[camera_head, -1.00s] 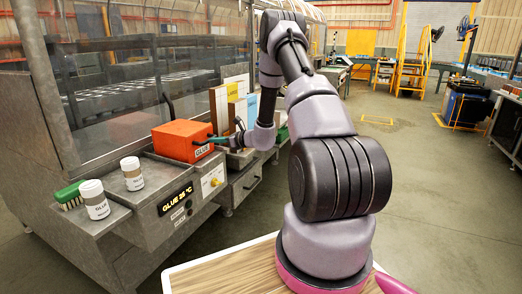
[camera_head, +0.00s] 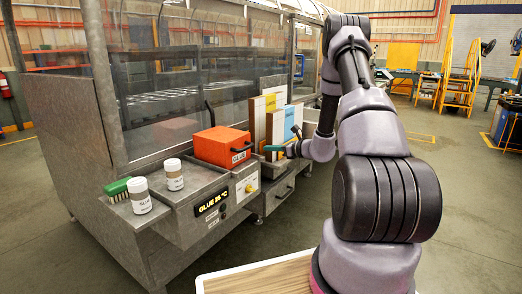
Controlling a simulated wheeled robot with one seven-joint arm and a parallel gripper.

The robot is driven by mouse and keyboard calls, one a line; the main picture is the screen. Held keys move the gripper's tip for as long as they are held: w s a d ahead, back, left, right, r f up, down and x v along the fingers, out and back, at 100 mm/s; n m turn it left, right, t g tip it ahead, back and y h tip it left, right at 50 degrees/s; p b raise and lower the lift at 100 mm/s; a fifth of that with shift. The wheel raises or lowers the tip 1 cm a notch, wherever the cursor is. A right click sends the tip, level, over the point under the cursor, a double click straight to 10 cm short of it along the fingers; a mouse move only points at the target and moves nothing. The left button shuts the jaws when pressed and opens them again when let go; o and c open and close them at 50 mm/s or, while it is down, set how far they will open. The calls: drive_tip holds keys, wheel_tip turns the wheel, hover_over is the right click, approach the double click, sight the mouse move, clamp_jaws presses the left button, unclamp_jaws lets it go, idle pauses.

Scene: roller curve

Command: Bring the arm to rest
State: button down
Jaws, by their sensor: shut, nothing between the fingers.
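My arm stretches forward on the right of the head view, bent downward at the far end. My gripper (camera_head: 271,149) is small in the view, with teal fingertips pointing left. It is shut and empty. It is just right of the orange glue box (camera_head: 221,146), in front of the upright boards (camera_head: 272,118). A gap shows between the fingertips and the box body; whether they touch its black handle, I cannot tell.
A machine with clear panels (camera_head: 190,75) stands along the left. Its ledge holds two labelled jars, a nearer one (camera_head: 140,196) and another (camera_head: 174,175), and a green brush (camera_head: 116,189). The floor (camera_head: 460,200) to the right is clear. Yellow steps (camera_head: 460,85) stand far back.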

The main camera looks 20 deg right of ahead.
drive_tip(key=f+v, duration=0.1)
drive_tip(key=v, duration=0.4)
drive_tip(key=s+a+r+n+g+y, duration=0.1)
drive_tip(key=s+a+r+n+g, duration=0.3)
drive_tip(key=s+a+r+n, duration=0.45)
drive_tip(key=s+a+r+n+g, duration=0.4)
drive_tip(key=s+a+r, duration=0.15)
drive_tip(key=r, duration=0.55)
drive_tip(key=s+d+r+n+t+h, duration=0.1)
drive_tip(key=s+r+n+h, duration=0.3)
drive_tip(key=s, duration=0.6)
drive_tip(key=s+d+r+n+t+h, duration=0.1)
drive_tip(key=s+r+n+h, duration=0.3)
drive_tip(key=s+r+n, duration=0.2)
drive_tip(key=s+n, duration=0.2)
drive_tip(key=s, duration=0.2)
drive_tip(key=shift+s+d+r+t, duration=0.2)
drive_tip(key=shift+s+r+t, duration=0.15)
drive_tip(key=shift+r+t, duration=0.05)
